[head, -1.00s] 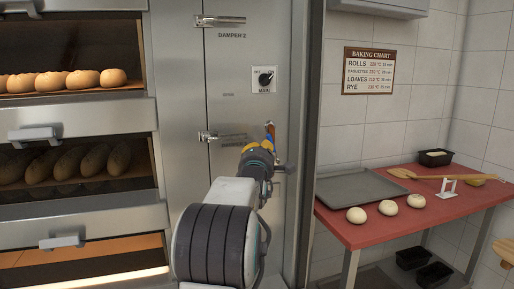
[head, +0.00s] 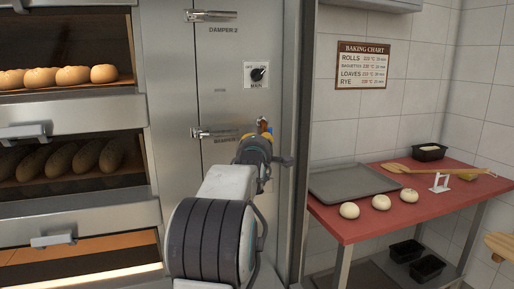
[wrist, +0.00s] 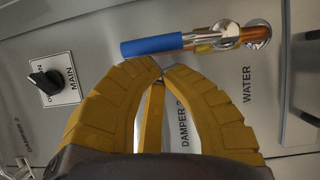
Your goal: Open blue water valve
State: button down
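The water valve has a blue-sleeved lever (wrist: 156,46) on a shiny metal and copper-coloured body (wrist: 228,38), on the steel panel beside the word WATER. In the wrist view, the lever lies nearly level across the top, just beyond my fingertips. In the head view, the valve's orange-brown part (head: 263,125) shows above my gripper, which hides most of the rest. My gripper (wrist: 161,73) has yellow fingers whose tips meet, with no object seen between them. The tips look close below the blue sleeve; I cannot tell if they touch it.
A black MAIN knob (head: 258,74) is on the same panel. Metal latches (head: 212,132) are at the panel's left edge. Deck ovens with bread (head: 60,77) stand at the left. A red table (head: 400,213) with a tray (head: 350,181) and dough balls stands at the right.

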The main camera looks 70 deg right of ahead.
jog(key=s+a, duration=0.2)
jog(key=a, duration=0.9)
jog(key=shift+a+f, duration=0.15)
jog(key=shift+a, duration=0.05)
jog(key=shift+s, duration=0.1)
